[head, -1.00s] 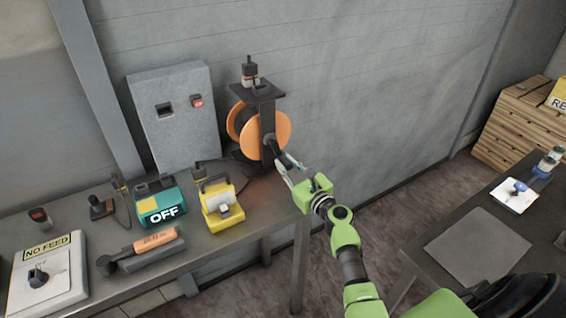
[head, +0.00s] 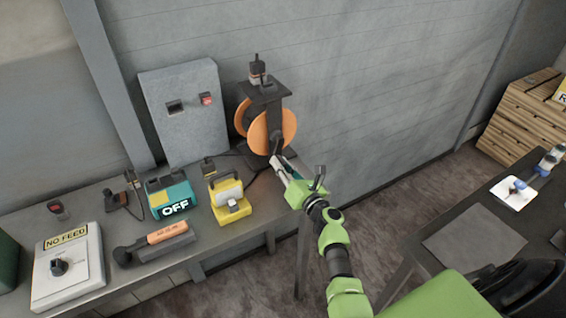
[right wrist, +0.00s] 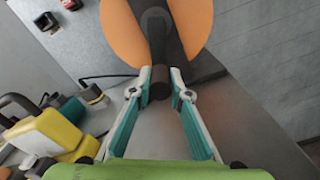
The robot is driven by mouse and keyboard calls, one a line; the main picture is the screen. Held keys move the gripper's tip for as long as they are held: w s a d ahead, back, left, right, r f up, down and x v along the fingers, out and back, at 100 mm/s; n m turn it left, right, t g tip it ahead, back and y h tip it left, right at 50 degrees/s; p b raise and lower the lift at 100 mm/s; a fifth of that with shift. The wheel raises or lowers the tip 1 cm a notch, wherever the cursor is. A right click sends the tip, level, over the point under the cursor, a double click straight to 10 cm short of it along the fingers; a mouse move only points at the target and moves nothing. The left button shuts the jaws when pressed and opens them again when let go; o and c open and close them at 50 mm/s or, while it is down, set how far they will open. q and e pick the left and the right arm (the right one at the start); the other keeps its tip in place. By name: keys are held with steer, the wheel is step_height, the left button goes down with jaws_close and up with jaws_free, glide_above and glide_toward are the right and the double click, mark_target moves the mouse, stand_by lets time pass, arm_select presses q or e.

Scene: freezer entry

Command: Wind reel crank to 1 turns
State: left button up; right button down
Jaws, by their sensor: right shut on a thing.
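The cable reel (head: 268,130) has orange discs on a dark stand at the back edge of the workbench, and it shows large at the top of the right wrist view (right wrist: 112,38). Its dark crank arm (right wrist: 155,40) hangs down across the front disc in that view, ending in a dark handle (right wrist: 160,84). My right gripper (head: 279,162) reaches the reel's lower front. In the right wrist view its teal-padded fingers (right wrist: 160,78) are shut on the crank handle, one on each side. My left gripper is not in view.
A yellow device (head: 229,203), a teal OFF box (head: 172,197), an orange-handled tool (head: 160,240) and a NO FEED panel (head: 68,265) sit on the bench. A grey cabinet (head: 185,115) stands behind. A dark table (head: 480,235) is at right.

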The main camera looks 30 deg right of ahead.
steer(key=shift+a, duration=0.1)
stand_by(0.3)
steer(key=c, duration=1.9)
jaws_free()
steer(key=shift+w, duration=0.1)
steer(key=s, duration=1.2)
steer(key=shift+d, duration=0.2)
